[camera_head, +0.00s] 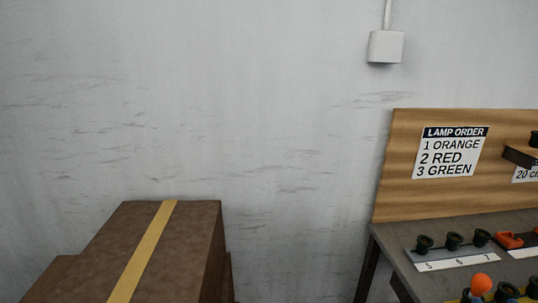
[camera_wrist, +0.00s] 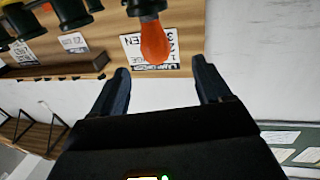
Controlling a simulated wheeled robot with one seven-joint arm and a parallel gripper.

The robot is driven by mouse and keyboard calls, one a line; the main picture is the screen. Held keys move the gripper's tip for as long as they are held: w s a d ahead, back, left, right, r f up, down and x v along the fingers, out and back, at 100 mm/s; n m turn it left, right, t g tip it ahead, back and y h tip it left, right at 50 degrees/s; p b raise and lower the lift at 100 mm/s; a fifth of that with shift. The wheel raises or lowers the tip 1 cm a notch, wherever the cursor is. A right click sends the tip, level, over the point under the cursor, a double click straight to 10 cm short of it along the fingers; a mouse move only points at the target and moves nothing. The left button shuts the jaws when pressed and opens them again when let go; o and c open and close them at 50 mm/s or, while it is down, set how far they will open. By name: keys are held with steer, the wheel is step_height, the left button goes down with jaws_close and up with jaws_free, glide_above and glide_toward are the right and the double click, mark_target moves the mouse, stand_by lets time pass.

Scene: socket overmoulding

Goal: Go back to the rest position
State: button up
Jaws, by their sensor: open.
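My gripper (camera_wrist: 161,66) shows in the wrist view with its two dark fingers spread and nothing between them. An orange lamp (camera_wrist: 154,42) with a dark base is just beyond the fingertips. It looks apart from them, though the depth is hard to tell. The wrist picture is upside down, with the sign's lettering inverted. In the head view an orange lamp (camera_head: 481,283) stands at the lower right edge of the picture. My gripper is not visible in the head view.
A grey bench (camera_head: 385,238) with a wooden backboard (camera_head: 400,180) stands at the right. It holds black sockets (camera_head: 453,240) by a numbered strip (camera_head: 455,263) and an orange-red part (camera_head: 508,240). A lamp order sign (camera_head: 450,152) is on the board. A brown taped box (camera_head: 195,235) stands at lower left.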

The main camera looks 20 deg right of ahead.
steer(key=s+a+r+n+t+y, duration=0.1)
steer(key=s+a, duration=0.2)
steer(key=a, duration=0.8)
steer(key=s+a+r+n+y, duration=0.1)
steer(key=s+a+n+y, duration=0.1)
steer(key=a, duration=0.9)
steer(key=s+a+r+n+g+y, duration=0.1)
steer(key=s+a+r+y, duration=0.1)
steer(key=s+a+r, duration=0.3)
steer(key=s+a+r+n+g+y, duration=0.1)
steer(key=s+a+r+y, duration=0.1)
steer(key=s+a+r, duration=0.4)
steer(key=s+a, duration=0.5)
steer(key=a, duration=0.1)
steer(key=shift+s+y, duration=0.15)
steer(key=shift+y, duration=0.25)
